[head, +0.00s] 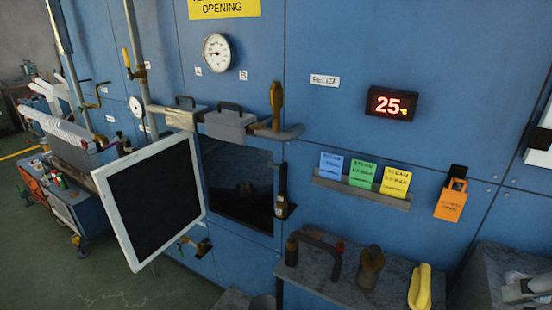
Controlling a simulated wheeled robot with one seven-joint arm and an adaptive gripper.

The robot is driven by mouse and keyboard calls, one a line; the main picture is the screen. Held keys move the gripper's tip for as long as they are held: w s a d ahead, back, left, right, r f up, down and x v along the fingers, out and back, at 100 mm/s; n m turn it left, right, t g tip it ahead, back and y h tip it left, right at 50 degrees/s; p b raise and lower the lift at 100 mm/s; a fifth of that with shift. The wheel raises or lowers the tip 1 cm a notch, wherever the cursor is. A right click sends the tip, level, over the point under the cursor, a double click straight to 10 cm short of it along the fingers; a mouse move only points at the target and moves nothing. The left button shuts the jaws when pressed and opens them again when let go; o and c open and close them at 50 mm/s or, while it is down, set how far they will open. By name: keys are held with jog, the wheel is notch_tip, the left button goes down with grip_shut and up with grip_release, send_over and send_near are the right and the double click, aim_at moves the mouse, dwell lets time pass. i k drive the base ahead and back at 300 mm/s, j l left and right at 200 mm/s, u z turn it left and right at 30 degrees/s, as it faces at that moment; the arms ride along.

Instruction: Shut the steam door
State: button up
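The steam door (152,205) is a white-framed panel with a dark face. It stands open, swung out from the blue machine front to the left of its opening. The opening (238,183) is a dark rectangle in the blue wall, and the door overlaps its left side in the picture. A dark upright fitting with a pale part (282,195) is at the opening's right edge. I cannot make out my gripper in the head view.
A grey shelf (330,283) with a bent handle (318,250) and a yellow object (420,287) juts out below right of the opening. A pale form (528,290) at the lower right is unclear. A cart (85,215) stands left. Green floor (130,290) below the door looks clear.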

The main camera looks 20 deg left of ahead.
aim_at(151, 196)
jog(key=j, duration=0.9)
jog(key=j+z, duration=0.1)
jog(key=j, duration=1.7)
jog(key=j+z, duration=0.1)
jog(key=j, duration=0.8)
jog(key=k+j, duration=0.1)
jog(key=j, duration=0.8)
jog(key=j+z, duration=0.15)
jog(key=j, duration=0.75)
jog(key=k, duration=0.1)
